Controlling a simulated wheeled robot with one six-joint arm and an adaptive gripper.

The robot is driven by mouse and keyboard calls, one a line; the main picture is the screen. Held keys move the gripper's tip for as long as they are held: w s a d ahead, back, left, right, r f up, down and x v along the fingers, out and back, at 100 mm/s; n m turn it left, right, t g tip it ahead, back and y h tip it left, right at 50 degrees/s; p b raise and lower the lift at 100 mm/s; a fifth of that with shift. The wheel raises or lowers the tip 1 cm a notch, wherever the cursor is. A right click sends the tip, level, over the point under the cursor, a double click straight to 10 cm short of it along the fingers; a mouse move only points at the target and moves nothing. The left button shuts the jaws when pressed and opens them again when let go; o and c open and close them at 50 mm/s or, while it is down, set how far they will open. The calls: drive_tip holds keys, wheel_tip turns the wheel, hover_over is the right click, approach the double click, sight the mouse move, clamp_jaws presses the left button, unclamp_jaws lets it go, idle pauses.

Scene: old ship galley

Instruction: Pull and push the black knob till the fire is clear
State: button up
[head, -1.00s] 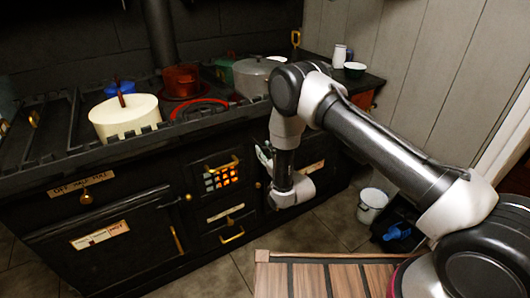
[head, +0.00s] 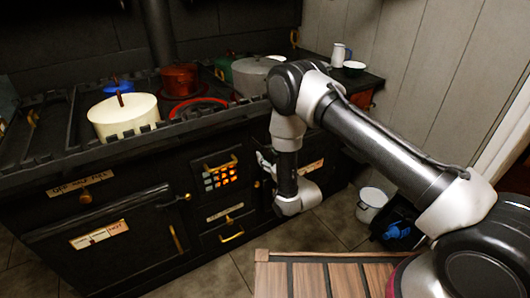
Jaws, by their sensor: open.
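The fire glows orange behind a small barred grate (head: 220,177) in the front of the black stove (head: 110,172). I cannot make out a black knob; the dark stove front and my wrist may hide it. Brass knobs show on the stove, one below a paper label at the left (head: 85,197). My gripper (head: 265,160) is mostly hidden behind my wrist. Its pale tip shows just right of the grate, close to the stove front. I cannot tell whether it touches the stove. Nothing shows held in it.
A cream pot (head: 125,118), a red-brown pot (head: 180,79) and a grey lidded pot (head: 254,76) stand on the stove top. A white bucket (head: 371,204) stands on the floor at the right. A slatted wooden surface (head: 300,279) lies in front.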

drive_tip(key=v, duration=0.8)
drive_tip(key=shift+s, duration=0.15)
drive_tip(key=shift+d, duration=0.15)
